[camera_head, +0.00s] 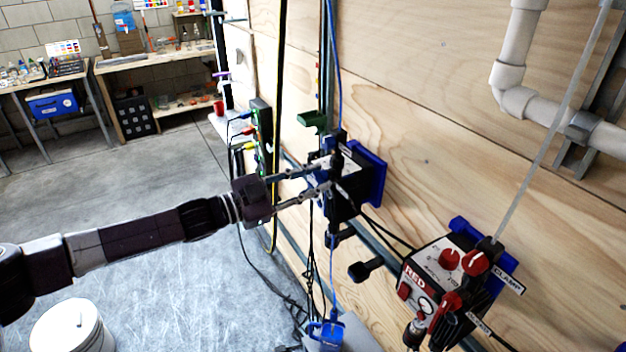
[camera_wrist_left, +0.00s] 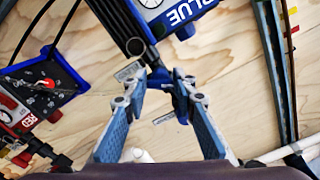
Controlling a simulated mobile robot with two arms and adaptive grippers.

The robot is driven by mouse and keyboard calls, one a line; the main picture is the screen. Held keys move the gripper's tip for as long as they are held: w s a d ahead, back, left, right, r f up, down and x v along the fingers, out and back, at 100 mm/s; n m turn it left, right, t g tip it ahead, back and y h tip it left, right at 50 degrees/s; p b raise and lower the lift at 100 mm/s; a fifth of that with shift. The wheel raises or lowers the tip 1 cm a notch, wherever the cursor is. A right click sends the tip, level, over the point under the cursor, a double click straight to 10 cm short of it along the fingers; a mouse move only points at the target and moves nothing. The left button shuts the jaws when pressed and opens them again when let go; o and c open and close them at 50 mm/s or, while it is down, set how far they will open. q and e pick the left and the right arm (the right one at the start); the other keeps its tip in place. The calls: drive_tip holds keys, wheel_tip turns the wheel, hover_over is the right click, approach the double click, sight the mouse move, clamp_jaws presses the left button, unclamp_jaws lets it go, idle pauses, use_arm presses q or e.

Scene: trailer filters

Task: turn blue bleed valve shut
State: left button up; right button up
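The blue unit (camera_head: 372,180) is a dark box on a blue backing plate on the plywood wall. Its "BLUE" label (camera_wrist_left: 187,12) shows at the top of the left wrist view. A blue valve handle (camera_wrist_left: 160,77) shows below that box in the left wrist view. My left gripper (camera_head: 329,175) reaches the near side of the blue unit. In the left wrist view its fingers (camera_wrist_left: 158,90) are apart, one on each side of the blue handle; I cannot tell if they touch it. The gripper hides part of the unit in the head view. My right gripper is not in view.
A red unit (camera_head: 435,262) with red knobs is mounted lower right on the same wall. Cables and hoses hang below the blue unit. White pipes (camera_head: 512,85) run at upper right. A white bucket (camera_head: 72,328) stands on the floor. Workbenches (camera_head: 155,65) stand at back left.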

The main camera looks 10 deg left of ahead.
use_arm(q)
drive_tip(key=o, duration=0.4)
drive_tip(key=shift+c, duration=0.2)
drive_tip(key=v, duration=1.2)
drive_tip(key=shift+c, duration=0.7)
